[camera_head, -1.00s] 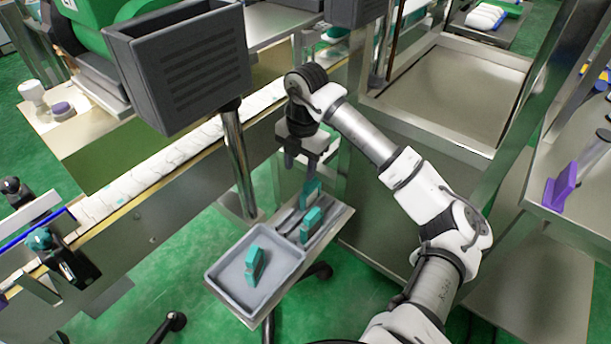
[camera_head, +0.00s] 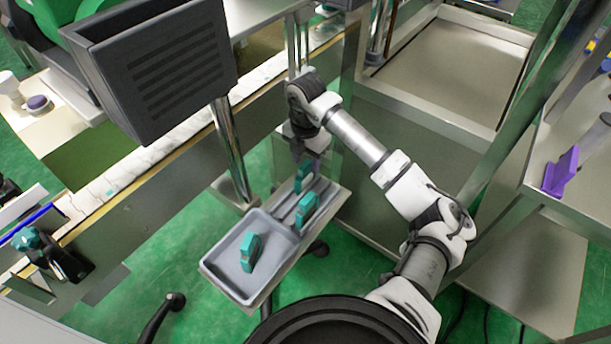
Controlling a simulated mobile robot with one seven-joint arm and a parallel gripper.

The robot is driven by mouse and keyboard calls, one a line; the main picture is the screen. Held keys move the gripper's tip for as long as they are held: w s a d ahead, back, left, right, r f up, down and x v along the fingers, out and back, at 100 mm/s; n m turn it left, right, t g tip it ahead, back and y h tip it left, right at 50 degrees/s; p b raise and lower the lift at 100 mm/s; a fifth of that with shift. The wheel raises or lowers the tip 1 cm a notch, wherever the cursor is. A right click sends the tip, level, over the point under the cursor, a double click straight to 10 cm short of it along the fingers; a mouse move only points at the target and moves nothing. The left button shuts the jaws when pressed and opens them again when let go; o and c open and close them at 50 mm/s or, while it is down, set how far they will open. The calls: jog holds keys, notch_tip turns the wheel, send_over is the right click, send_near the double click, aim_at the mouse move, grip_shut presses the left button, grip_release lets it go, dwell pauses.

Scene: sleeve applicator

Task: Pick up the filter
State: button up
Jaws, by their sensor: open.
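Three small teal-and-grey pieces, which look like the filters, are on a small stand. One (camera_head: 250,252) is in the grey tray, one (camera_head: 307,208) is on the rack beside the tray, and one (camera_head: 303,178) is at the rack's far end. My gripper (camera_head: 303,162) points down just above the far-end piece. It is open, and its fingertips are small and dark here. I cannot tell whether they touch or straddle that piece.
The grey tray (camera_head: 222,275) fills the stand's near end. A dark grey box (camera_head: 160,75) on a metal post (camera_head: 229,150) rises left of the stand. A conveyor (camera_head: 130,170) runs behind it. A metal cabinet (camera_head: 440,150) stands close on the right.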

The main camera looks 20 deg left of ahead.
aim_at(306, 172)
notch_tip(306, 172, down, 5)
jog(key=shift+r+p, duration=0.1)
jog(key=shift+p, duration=0.4)
grip_shut()
notch_tip(306, 172, up, 20)
jog(key=b, duration=0.2)
dwell(0.5)
